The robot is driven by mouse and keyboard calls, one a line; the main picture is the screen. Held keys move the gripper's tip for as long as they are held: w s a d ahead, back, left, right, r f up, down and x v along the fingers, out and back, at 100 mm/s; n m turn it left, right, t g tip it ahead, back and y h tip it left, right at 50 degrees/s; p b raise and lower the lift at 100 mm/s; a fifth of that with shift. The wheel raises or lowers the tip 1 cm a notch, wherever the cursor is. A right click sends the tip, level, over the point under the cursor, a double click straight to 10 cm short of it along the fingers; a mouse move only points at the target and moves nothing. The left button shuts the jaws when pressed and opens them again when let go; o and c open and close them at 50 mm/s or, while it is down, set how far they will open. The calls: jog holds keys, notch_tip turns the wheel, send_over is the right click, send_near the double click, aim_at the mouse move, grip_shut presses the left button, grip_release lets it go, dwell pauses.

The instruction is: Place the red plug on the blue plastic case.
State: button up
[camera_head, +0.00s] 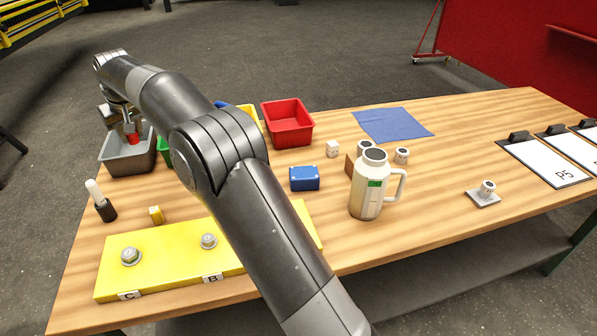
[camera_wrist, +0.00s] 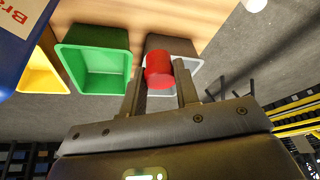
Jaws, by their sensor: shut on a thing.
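My gripper (camera_wrist: 160,98) is shut on the red plug (camera_wrist: 158,69), which sits between the fingertips in the wrist view. In the head view my gripper (camera_head: 130,127) is at the far left, and the red plug (camera_head: 133,139) shows just under it, over the grey bin (camera_head: 127,160). In the wrist view the grey bin (camera_wrist: 172,42) lies behind the plug. I cannot tell how high the plug is above the bin. The blue plastic case (camera_head: 304,178) rests on the table right of my arm, near the middle.
A red bin (camera_head: 287,123) stands behind the case. A green bin (camera_wrist: 97,60) is beside the grey one. A white jug (camera_head: 369,185) stands right of the case. A yellow board (camera_head: 180,255) lies in front. A blue cloth (camera_head: 393,124) lies at the back.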

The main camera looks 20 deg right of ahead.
notch_tip(320, 180, up, 7)
jog(key=shift+f, duration=0.2)
jog(key=d+m, duration=0.1)
jog(key=d, duration=0.4)
jog(key=w+d+r+m+h, duration=0.1)
jog(key=d, duration=0.5)
jog(key=d+r+m, duration=0.1)
jog(key=d, duration=0.4)
jog(key=shift+w+d+r+h, duration=0.25)
jog(key=shift+w+d+h, duration=0.05)
jog(key=shift+w+d, duration=0.05)
jog(key=s+d+f+m+h, duration=0.1)
jog(key=s+d+m, duration=0.35)
jog(key=d, duration=0.85)
jog(key=s+d+m+h, duration=0.1)
jog(key=s+d+m, duration=0.1)
jog(key=s+d, duration=0.75)
jog(key=s+d+f+m+h, duration=0.1)
jog(key=s+d+m, duration=0.2)
jog(key=d, duration=1.2)
send_over(305, 170)
jog(key=s, duration=0.1)
jog(key=shift+n, duration=0.25)
jog(key=f, duration=1.2)
jog(key=a+f, duration=0.1)
jog(key=f, duration=0.5)
jog(key=shift+s, duration=0.15)
jog(key=shift+d+f, duration=0.1)
jog(key=shift+f, duration=1.7)
